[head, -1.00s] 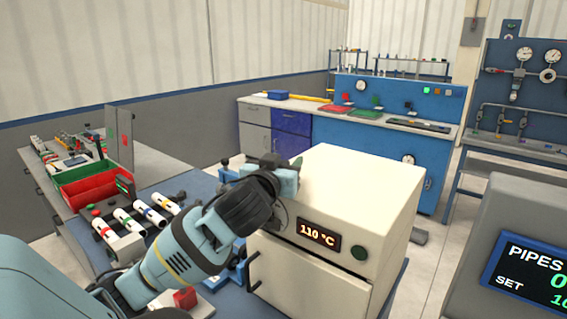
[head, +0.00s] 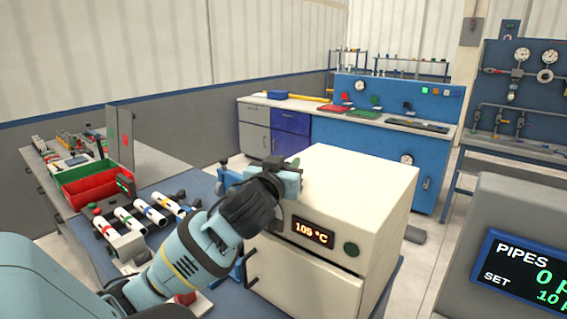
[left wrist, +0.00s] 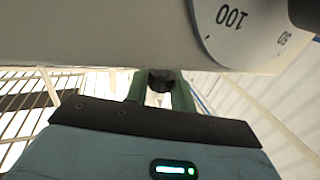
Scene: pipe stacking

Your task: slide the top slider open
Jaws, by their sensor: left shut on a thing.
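A cream oven (head: 365,190) with a lit display reading 105 °C stands on the blue bench. My left gripper (head: 293,165) is at the oven's upper left edge, with its arm coming in from the lower left. In the left wrist view its two green fingers (left wrist: 160,92) are shut on a small dark knob (left wrist: 160,78), which looks like the slider's knob. The slider's track is hidden, and I cannot tell how far it is open. My right gripper is not in view.
A dial (left wrist: 240,28) marked 100 and 80 is close to the fingers. The oven's door handle (head: 251,268) is below the arm. Several banded pipes (head: 132,219) and a red bin (head: 98,188) are at left. A console (head: 515,240) stands at right.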

